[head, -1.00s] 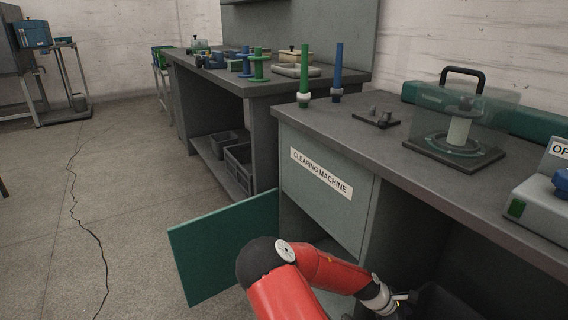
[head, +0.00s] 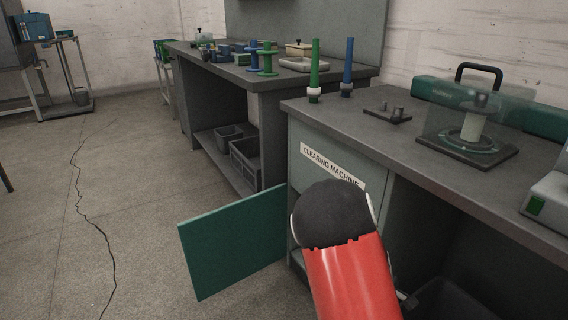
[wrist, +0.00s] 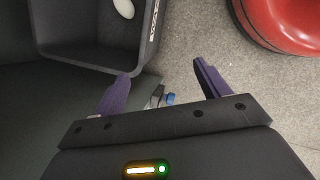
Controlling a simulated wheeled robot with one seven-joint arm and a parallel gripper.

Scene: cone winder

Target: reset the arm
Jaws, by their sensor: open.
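My gripper (wrist: 165,84) shows in the wrist view with its two purple-padded fingers spread apart, open and with nothing held between them. The left finger lies close to the corner of a dark bin (wrist: 85,65) in that picture; I cannot tell whether they touch. In the head view my red arm rises at the lower middle, in front of the clearing machine cabinet (head: 300,180).
A green door (head: 235,243) stands open left of the cabinet. The dark bin holds a white object (wrist: 124,8). A small blue item (wrist: 170,98) shows beyond the fingers. The worktop (head: 375,135) carries two spindles and a clear-covered unit (head: 470,125). Floor at left is free.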

